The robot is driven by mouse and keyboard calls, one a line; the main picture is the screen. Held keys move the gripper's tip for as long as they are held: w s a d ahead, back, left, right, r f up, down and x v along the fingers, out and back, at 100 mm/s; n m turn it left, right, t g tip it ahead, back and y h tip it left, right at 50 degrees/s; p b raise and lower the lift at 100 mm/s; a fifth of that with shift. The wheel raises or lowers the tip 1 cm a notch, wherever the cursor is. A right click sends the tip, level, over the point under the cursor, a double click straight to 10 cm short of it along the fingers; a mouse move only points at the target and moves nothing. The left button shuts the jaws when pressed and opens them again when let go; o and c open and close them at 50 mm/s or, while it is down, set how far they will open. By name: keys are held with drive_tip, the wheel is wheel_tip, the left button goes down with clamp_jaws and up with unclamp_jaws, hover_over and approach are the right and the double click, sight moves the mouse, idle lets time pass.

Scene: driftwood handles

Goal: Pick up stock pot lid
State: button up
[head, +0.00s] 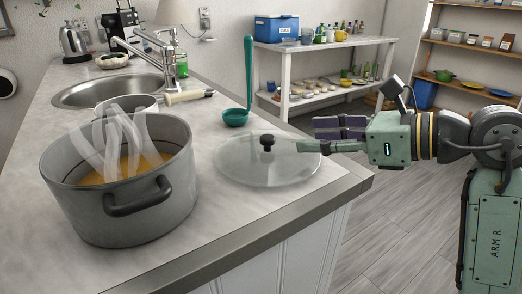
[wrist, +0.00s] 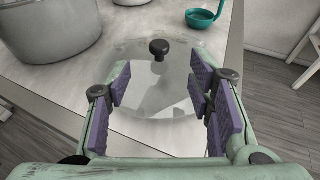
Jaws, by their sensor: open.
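The stock pot lid (head: 245,168) is a clear glass disc with a black knob (head: 267,141). It lies on the counter, right of the pot in the head view. In the wrist view the lid (wrist: 150,85) is ahead of my gripper, with its knob (wrist: 159,48) upright beyond the fingertips. My gripper (head: 318,136) reaches in from the right over the lid's right side. In the wrist view its purple-padded fingers (wrist: 158,95) are spread wide with nothing between them but the view of the lid below. They appear apart from the knob.
A grey stock pot (head: 125,200) with steaming orange contents stands left of the lid. The counter edge (head: 290,222) is close in front.

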sight(270, 137)
drive_tip(key=p+x, duration=0.2)
drive_tip(key=x, duration=0.6)
drive_tip(key=shift+w+a+f, duration=0.1)
drive_tip(key=shift+a, duration=0.15)
drive_tip(key=shift+c, duration=0.4)
clamp_jaws()
